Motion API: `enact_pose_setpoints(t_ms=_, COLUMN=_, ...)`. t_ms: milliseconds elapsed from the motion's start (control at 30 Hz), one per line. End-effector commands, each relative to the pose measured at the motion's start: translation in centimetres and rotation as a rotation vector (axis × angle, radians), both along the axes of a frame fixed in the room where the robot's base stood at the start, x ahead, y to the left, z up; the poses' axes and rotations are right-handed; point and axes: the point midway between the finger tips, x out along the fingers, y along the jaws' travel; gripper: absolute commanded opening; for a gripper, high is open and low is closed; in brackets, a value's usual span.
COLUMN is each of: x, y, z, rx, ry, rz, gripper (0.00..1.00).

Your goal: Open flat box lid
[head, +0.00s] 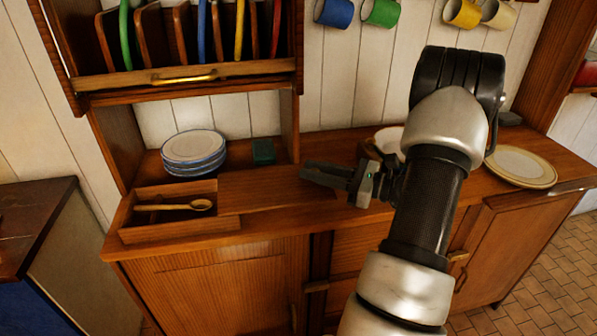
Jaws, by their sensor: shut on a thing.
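The flat wooden box (133,234) sits at the left front of the wooden counter, and its left part is uncovered. A wooden spoon (190,206) lies inside. A flat wooden panel, which looks like the box's lid (265,190), extends to the right from the uncovered part. My gripper (308,174) is at the right end of this panel, coming in from the right. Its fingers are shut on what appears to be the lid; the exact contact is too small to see.
A stack of blue-rimmed plates (193,148) and a dark green block (263,152) stand behind the box. A plate rack (190,82) overhangs them. A white bowl (387,138) is partly hidden by my arm. A large plate (520,167) lies at right. Several mugs (381,12) hang above.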

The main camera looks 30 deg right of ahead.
Motion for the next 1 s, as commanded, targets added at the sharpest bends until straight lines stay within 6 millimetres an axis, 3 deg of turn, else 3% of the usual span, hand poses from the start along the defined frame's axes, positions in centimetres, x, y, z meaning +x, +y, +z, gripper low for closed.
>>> enact_pose_setpoints(t_ms=400, x=-0.2, y=-0.4, z=-0.1, rx=0.001, ry=0.001, rz=0.0, gripper=0.0)
enact_pose_setpoints(t_ms=433, x=-0.2, y=-0.4, z=-0.1, rx=0.001, ry=0.001, rz=0.0, gripper=0.26)
enact_pose_setpoints(t_ms=533, x=-0.1, y=-0.4, z=0.0, rx=0.001, ry=0.001, rz=0.0, gripper=0.42)
enact_pose_setpoints(t_ms=867, x=-0.3, y=-0.5, z=0.0, rx=0.0, ry=0.0, rz=-0.001, gripper=0.42)
enact_pose_setpoints(t_ms=1000, x=-1.4, y=-1.5, z=0.0, rx=-0.001, ry=0.001, rz=-0.004, gripper=0.42)
